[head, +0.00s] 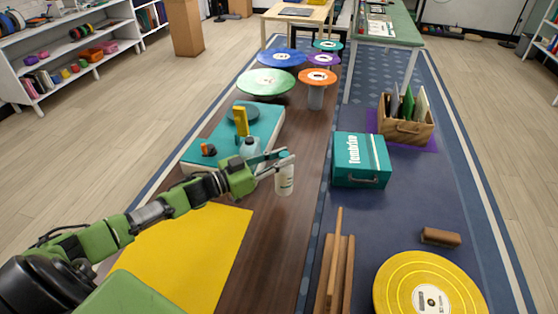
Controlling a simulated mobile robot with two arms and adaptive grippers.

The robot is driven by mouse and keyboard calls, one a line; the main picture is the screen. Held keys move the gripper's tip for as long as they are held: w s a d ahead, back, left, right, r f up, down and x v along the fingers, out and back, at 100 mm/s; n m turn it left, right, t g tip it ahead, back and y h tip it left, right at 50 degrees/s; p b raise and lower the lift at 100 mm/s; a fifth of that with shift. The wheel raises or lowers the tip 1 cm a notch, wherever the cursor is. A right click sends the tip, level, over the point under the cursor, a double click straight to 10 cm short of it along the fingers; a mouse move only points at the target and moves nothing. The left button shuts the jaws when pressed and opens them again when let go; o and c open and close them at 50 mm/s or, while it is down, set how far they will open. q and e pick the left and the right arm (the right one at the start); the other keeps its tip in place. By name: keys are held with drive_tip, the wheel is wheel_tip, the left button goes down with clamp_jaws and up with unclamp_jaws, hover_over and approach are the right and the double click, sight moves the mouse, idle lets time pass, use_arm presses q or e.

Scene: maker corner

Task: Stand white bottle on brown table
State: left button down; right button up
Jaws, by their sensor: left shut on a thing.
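The white bottle (285,179) stands upright near the middle of the head view, with a teal cap and a pale label. My left gripper (279,163) reaches in from the left and is shut on the bottle's upper part. The brown table (277,225) is the long dark wooden surface beneath it. The bottle's base shows against the table's bare wood; I cannot tell whether it touches or hangs just above. My right gripper is not in view.
A teal mat (266,122) behind the gripper carries a yellow tool (240,121) and a pale rounded container (250,148). A yellow sheet (190,255) lies at front left. Coloured discs fill the far end. A teal case (361,160) stands to the right. Bare wood surrounds the bottle's front.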

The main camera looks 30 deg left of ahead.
sight(276, 174)
use_arm(q)
drive_tip(key=shift+w+d+f, duration=0.1)
drive_tip(key=shift+f, duration=2.45)
drive_tip(key=c, duration=1.8)
unclamp_jaws()
drive_tip(key=shift+f, duration=0.15)
drive_tip(key=shift+c, duration=0.2)
drive_tip(key=shift+s, duration=0.2)
drive_tip(key=b+v, duration=0.1)
drive_tip(key=v, duration=1)
drive_tip(key=shift+s+a, duration=0.3)
